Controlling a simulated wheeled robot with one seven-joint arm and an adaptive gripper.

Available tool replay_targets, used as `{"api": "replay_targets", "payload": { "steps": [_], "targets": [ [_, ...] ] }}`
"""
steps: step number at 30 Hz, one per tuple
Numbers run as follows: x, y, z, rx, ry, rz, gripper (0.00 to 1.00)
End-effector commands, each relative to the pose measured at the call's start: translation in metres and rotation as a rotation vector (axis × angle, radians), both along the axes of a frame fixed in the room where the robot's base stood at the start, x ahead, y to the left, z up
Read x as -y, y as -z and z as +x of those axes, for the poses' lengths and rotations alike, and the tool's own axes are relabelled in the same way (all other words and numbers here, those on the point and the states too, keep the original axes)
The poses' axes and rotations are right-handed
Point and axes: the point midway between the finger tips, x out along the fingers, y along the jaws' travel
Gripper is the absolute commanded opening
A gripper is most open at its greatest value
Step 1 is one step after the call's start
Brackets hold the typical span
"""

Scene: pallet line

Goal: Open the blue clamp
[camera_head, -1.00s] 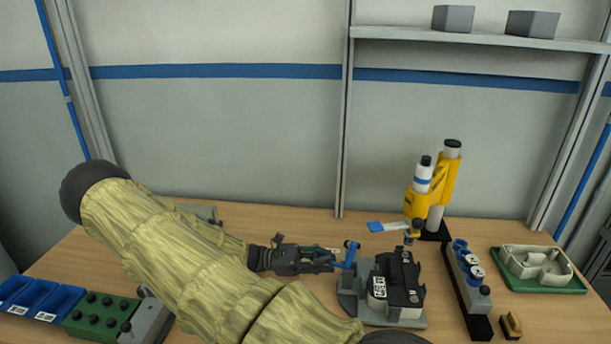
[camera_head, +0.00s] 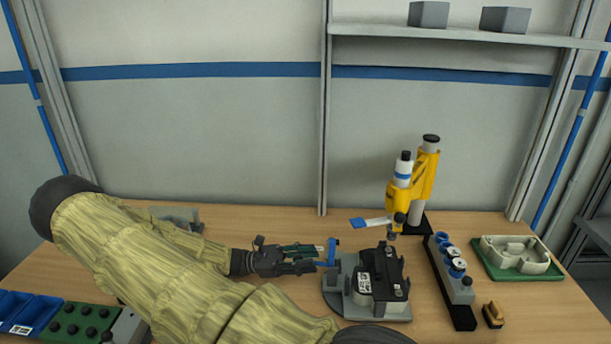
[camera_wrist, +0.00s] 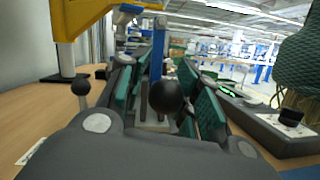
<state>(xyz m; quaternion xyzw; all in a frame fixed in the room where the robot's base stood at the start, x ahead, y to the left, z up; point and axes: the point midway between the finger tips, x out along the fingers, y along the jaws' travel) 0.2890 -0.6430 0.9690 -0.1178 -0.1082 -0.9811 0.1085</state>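The blue clamp (camera_head: 333,250) stands upright at the left edge of a grey round-ended fixture plate in the head view. My gripper (camera_head: 319,257) reaches in from the left, its tips right beside the clamp. In the wrist view, the green-padded fingers (camera_wrist: 168,100) are spread apart. A blue upright bar (camera_wrist: 157,48), apparently the clamp, stands between them, with a black ball knob (camera_wrist: 167,97) in front of it. I see no pad clearly pressed on either.
A black-and-white part (camera_head: 381,278) sits on the fixture right of the clamp. A yellow tool stand (camera_head: 425,180) is behind. A black rack (camera_head: 462,315) and green tray (camera_head: 525,274) lie right.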

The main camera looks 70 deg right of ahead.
Motion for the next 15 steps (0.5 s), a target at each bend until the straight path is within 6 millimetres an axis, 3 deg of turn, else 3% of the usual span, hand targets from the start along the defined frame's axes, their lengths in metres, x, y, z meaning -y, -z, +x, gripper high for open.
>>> {"api": "replay_targets", "payload": {
  "steps": [5,15],
  "targets": [
    [0.000,-0.009,0.000,0.000,0.001,0.000,0.32],
    [0.000,-0.062,0.003,0.001,-0.004,-0.001,0.32]
  ]
}}
